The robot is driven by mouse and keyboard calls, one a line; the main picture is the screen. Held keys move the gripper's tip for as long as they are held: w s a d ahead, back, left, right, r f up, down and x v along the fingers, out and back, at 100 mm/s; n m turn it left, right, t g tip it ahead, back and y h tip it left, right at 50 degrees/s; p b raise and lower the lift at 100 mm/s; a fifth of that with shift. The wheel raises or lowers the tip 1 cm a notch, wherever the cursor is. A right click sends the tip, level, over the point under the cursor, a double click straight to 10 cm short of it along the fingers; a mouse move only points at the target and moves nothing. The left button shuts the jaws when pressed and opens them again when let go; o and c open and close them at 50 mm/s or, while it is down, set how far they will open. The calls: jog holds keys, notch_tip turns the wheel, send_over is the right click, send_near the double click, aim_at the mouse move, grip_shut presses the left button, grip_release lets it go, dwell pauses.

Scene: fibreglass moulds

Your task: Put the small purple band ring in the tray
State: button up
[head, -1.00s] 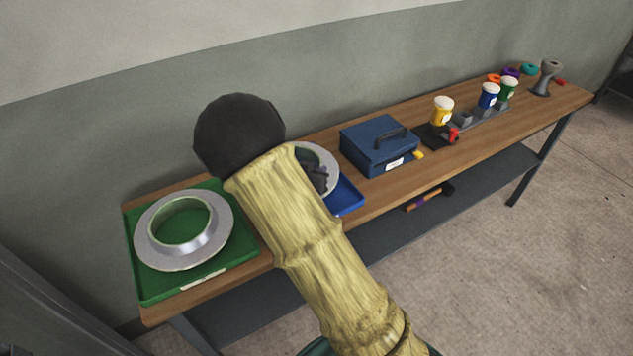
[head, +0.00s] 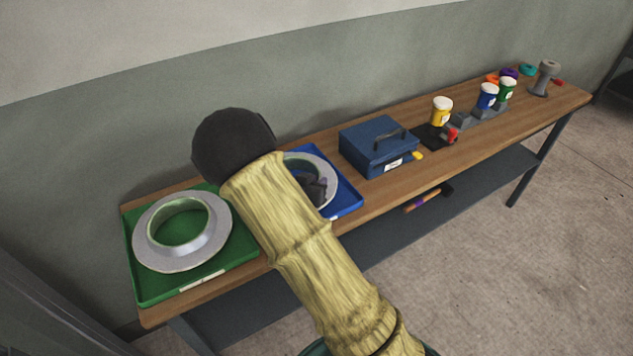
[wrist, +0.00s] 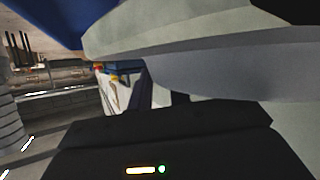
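A small purple ring-like item (head: 509,72) is at the far right end of the bench, partly hidden behind the jars. A grey flanged ring (head: 325,167) is in or just over the blue tray (head: 350,200); I see no purple band on it. My gripper (head: 315,190) is mostly hidden by my arm; its dark fingers overlap the ring's near right rim and appear closed on it. In the wrist view a large grey-green ring surface (wrist: 220,75) fills the upper right, close to the gripper. Whether the ring touches the tray floor is unclear.
A green tray (head: 143,290) on the left holds a larger grey flanged ring (head: 215,235). A blue toolbox (head: 370,150) stands right of the blue tray. Yellow (head: 441,111), blue (head: 487,96) and green (head: 506,89) jars stand farther right. A hammer (head: 428,199) lies on the lower shelf.

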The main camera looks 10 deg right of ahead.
jog(key=shift+o, duration=0.8)
jog(key=shift+r, duration=0.15)
jog(key=v, duration=1.2)
